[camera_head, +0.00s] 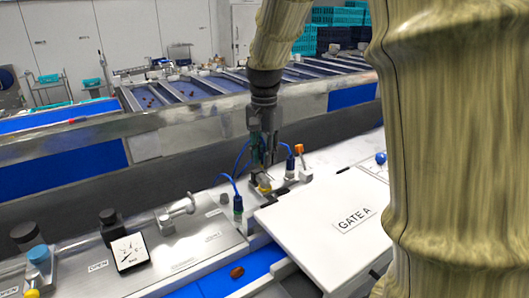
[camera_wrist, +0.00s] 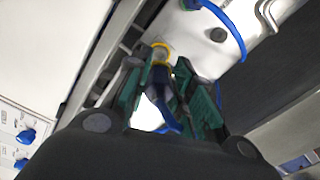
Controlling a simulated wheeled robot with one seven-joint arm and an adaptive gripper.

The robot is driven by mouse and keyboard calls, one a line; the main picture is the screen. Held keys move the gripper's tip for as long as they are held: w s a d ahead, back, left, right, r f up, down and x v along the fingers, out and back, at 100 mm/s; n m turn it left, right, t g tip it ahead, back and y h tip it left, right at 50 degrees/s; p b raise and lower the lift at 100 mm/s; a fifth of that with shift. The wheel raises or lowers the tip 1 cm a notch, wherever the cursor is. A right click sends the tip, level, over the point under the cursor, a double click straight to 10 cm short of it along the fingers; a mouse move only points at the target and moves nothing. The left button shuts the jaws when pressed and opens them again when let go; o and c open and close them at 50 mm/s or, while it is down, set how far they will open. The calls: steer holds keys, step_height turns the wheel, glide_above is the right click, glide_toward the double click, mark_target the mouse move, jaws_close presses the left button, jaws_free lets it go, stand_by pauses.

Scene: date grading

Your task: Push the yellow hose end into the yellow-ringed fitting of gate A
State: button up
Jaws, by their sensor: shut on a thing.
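My gripper (camera_head: 264,163) points down over the back edge of the white panel labelled GATE A (camera_head: 325,230). In the wrist view its green-padded fingers (camera_wrist: 161,82) are shut on the end of a blue hose (camera_wrist: 168,122), which runs back between them. The yellow-ringed fitting (camera_wrist: 160,47) shows right at the fingertips in the wrist view. In the head view it is a small yellow spot (camera_head: 264,187) just below the gripper. The hose end's own yellow marking is mostly hidden by the fingers. I cannot tell whether the end is touching the fitting or inside it.
A blue hose with a dark connector (camera_head: 238,203) stands left of the gripper. A connector with an orange top (camera_head: 300,150) stands close on the right. A gauge (camera_head: 129,252) and knobs sit on the metal deck at left. Sorting lanes (camera_head: 200,90) lie behind.

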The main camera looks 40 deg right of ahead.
mark_target(264, 170)
steer(key=shift+f+b, duration=0.3)
steer(key=shift+f, duration=0.8)
stand_by(0.4)
steer(key=shift+f+p, duration=0.2)
steer(key=shift+p, duration=0.4)
stand_by(1.2)
steer(key=shift+f, duration=1.25)
stand_by(1.6)
steer(key=o, duration=0.3)
steer(key=o, duration=1.1)
